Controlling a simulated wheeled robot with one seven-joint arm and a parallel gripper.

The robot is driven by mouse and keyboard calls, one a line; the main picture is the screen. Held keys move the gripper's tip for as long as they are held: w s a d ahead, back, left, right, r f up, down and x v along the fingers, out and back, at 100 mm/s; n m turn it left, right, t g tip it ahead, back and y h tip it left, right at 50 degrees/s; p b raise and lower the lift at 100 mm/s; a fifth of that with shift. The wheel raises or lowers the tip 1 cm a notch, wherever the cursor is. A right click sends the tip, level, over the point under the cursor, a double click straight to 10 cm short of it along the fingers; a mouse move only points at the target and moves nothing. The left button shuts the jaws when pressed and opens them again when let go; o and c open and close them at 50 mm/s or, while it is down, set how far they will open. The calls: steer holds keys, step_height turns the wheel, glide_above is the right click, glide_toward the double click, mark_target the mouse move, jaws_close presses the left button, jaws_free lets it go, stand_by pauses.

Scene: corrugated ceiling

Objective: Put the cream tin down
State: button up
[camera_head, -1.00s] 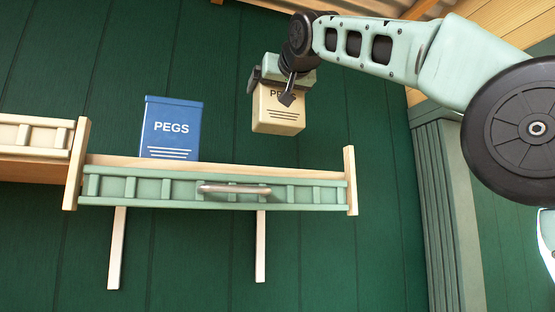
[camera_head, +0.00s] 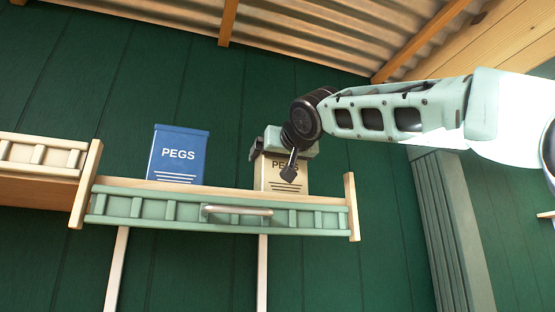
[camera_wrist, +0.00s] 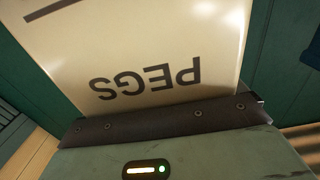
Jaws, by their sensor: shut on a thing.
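The cream tin (camera_head: 268,182), marked PEGS, is upright at the right part of the wall shelf (camera_head: 152,208). Its lower edge is hidden behind the shelf's green front rail, so I cannot tell whether it touches the shelf board. My gripper (camera_head: 281,158) is shut on the tin's upper part. In the wrist view the cream tin (camera_wrist: 150,50) fills the upper middle, its lettering upside down, close against the dark edge of my gripper (camera_wrist: 165,122).
A blue tin (camera_head: 178,155) marked PEGS stands on the shelf to the left, with a clear gap between the tins. The shelf has a metal handle (camera_head: 237,211) on its front and a raised wooden right end (camera_head: 351,207). Another shelf (camera_head: 40,160) adjoins at left.

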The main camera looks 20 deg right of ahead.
steer(key=shift+f+b, duration=0.2)
steer(key=shift+b, duration=0.1)
steer(key=o, duration=0.8)
steer(key=shift+o, duration=0.2)
steer(key=s+b, duration=0.7)
steer(key=s, duration=0.5)
steer(key=shift+r, duration=0.2)
